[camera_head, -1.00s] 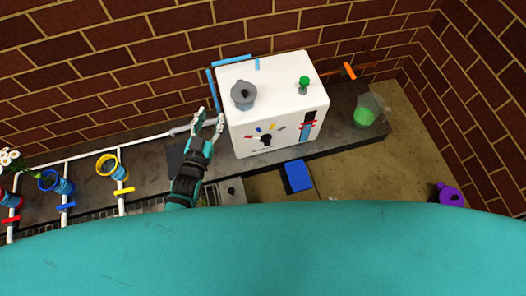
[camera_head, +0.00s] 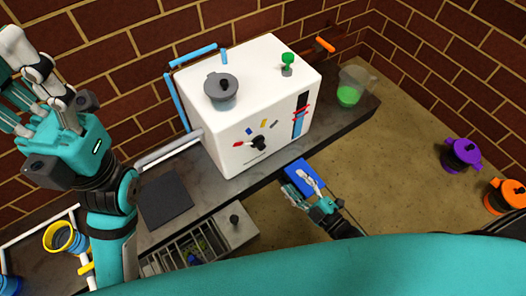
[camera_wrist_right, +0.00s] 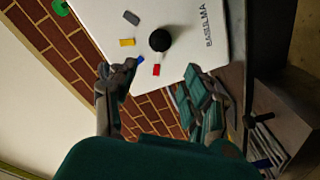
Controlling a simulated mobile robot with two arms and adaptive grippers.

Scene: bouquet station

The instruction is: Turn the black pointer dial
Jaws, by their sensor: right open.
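The black pointer dial (camera_head: 258,142) is on the front face of the white machine (camera_head: 232,153), with red, blue, yellow and grey marks in an arc around it. The dial (camera_wrist_right: 160,40) also shows in the right wrist view, beyond the fingertips.
A grey lidded pot (camera_head: 222,92) and a green knob (camera_head: 288,65) are on the machine's top. A clear cup of green liquid (camera_head: 350,92) stands right. Purple (camera_head: 462,153) and orange (camera_head: 506,196) containers are farther right.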

